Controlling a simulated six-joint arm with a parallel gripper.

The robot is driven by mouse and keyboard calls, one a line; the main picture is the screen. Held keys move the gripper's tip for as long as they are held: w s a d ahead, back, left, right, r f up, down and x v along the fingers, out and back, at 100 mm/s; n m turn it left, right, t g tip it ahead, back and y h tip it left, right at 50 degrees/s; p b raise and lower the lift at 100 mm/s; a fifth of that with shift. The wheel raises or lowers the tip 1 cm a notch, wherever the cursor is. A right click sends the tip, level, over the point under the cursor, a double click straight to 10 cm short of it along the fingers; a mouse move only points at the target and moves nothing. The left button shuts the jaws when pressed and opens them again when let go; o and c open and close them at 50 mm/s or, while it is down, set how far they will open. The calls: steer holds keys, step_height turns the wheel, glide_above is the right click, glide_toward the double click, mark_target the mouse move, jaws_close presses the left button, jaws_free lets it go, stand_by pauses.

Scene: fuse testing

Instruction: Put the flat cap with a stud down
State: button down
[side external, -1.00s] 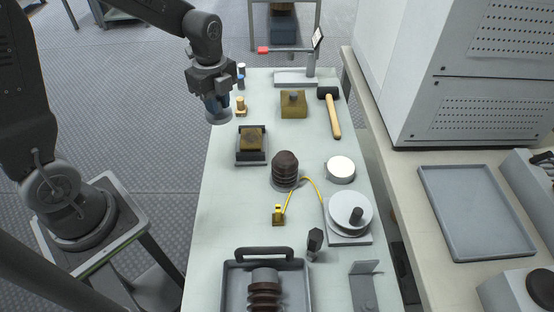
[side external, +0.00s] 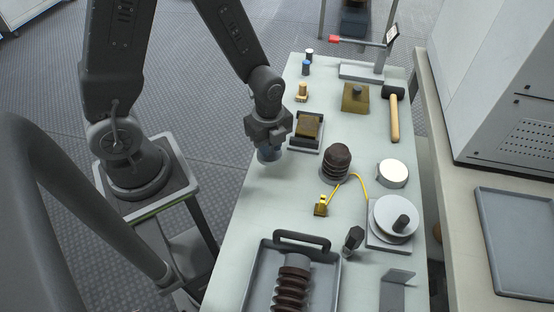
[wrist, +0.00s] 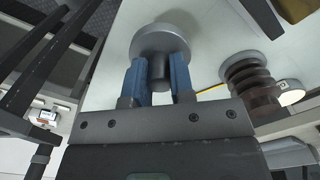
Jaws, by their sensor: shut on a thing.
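The flat cap with a stud is a grey round disc (wrist: 160,38) with a short stud. My gripper (wrist: 158,78) has blue fingers, shut on the stud from both sides, with the disc beyond the fingertips. In the side external view my gripper (side external: 271,146) points down at the left edge of the table, and the cap (side external: 270,157) shows partly under it. The cap seems to hang over the tabletop; the exact gap below it cannot be told.
A dark block in a holder (side external: 308,126) stands just right of my gripper. A ribbed brown insulator (side external: 337,160) and a yellow clip (side external: 320,206) are further right. A grey tray (side external: 262,270) holds another ribbed part in front. The pale tabletop (side external: 265,205) between is clear.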

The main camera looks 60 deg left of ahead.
mark_target(275, 155)
steer(key=shift+w+d+f, duration=0.3)
steer(key=shift+d+f, duration=0.15)
steer(key=shift+d, duration=0.25)
steer(key=shift+f, duration=2)
steer(key=shift+f, duration=0.15)
steer(key=c, duration=1)
jaws_free()
